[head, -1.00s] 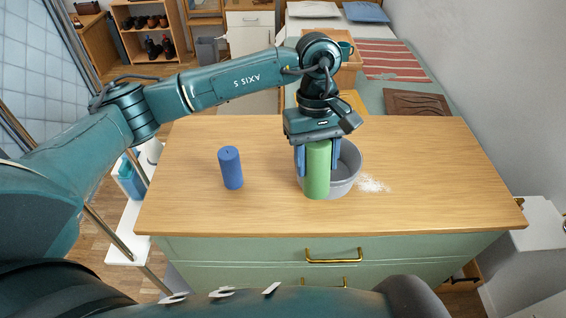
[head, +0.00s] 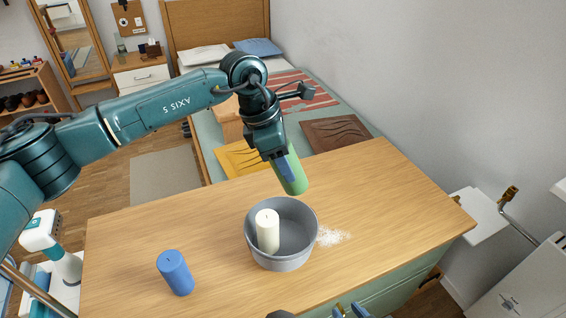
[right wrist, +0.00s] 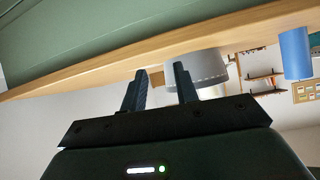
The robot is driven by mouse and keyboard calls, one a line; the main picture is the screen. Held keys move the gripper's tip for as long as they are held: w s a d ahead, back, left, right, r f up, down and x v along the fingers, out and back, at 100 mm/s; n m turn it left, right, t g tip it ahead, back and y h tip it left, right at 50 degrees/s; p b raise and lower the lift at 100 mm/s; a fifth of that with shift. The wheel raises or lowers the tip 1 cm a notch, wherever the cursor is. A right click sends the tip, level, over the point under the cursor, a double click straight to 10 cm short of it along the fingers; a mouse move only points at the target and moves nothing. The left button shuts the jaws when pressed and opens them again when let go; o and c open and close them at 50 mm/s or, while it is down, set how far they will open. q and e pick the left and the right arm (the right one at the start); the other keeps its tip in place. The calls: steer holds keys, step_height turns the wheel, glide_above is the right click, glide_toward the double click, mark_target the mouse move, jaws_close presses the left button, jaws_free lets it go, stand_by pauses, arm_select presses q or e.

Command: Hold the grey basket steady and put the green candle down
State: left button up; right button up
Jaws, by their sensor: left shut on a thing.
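The grey basket (head: 282,262) stands on the wooden top with a white candle (head: 267,232) upright inside it. It also shows in the right wrist view (right wrist: 208,66). My left gripper (head: 285,168) is shut on the green candle (head: 293,180), which is tilted in front of the fingers, above and behind the basket in the head view. My right gripper (right wrist: 159,76) has its two fingers apart with nothing between them, near the basket. In the head view only its fingertips (head: 350,311) show at the bottom edge.
A blue candle (head: 175,272) stands on the wooden top (head: 390,215) left of the basket. White grains (head: 333,236) lie right of the basket. The top is clear to the right. A bed with a brown mat (head: 336,134) is behind.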

steer(key=w+a+r+n+t+y, duration=0.15)
steer(key=w+r+n+y, duration=0.5)
steer(key=n, duration=0.75)
steer(key=w+a+r+n+t+y, duration=0.15)
steer(key=w+r+n+y, duration=0.45)
steer(key=n, duration=0.9)
steer(key=n+g+h, duration=0.3)
steer(key=n+g, duration=1)
steer(key=n, duration=1)
glide_toward(287, 257)
steer(key=x, duration=0.9)
steer(key=shift+d, duration=0.1)
jaws_close()
